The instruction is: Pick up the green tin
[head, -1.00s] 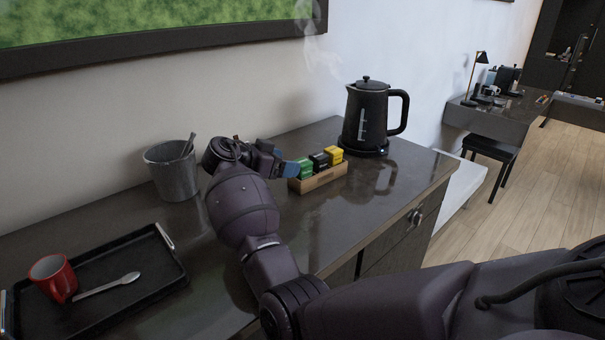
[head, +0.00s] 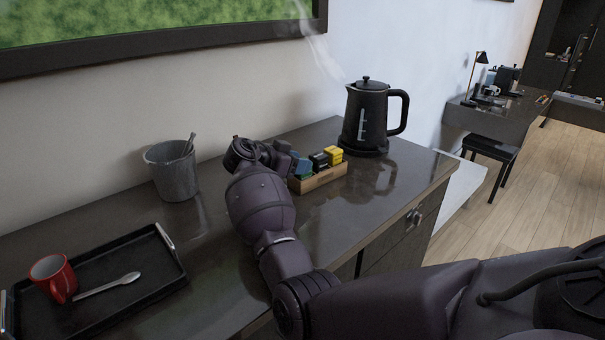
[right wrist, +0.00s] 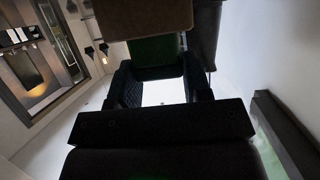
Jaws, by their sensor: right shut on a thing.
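The green tin shows between the fingers in the right wrist view (right wrist: 154,50); in the head view it is mostly hidden behind the fingers. My right gripper (head: 299,165) is shut on it at the left end of a small wooden box (head: 322,180). In the right wrist view the box (right wrist: 145,17) covers the top of the picture, close to the tin. I cannot tell whether the tin is clear of the box. My left gripper is not in view.
A dark tin (head: 319,160) and a yellow tin (head: 333,154) sit in the box. A steaming black kettle (head: 366,118) stands behind it to the right. A grey bin (head: 172,174) stands left, and a black tray (head: 154,262) holds a red mug (head: 52,277) and a spoon (head: 108,286).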

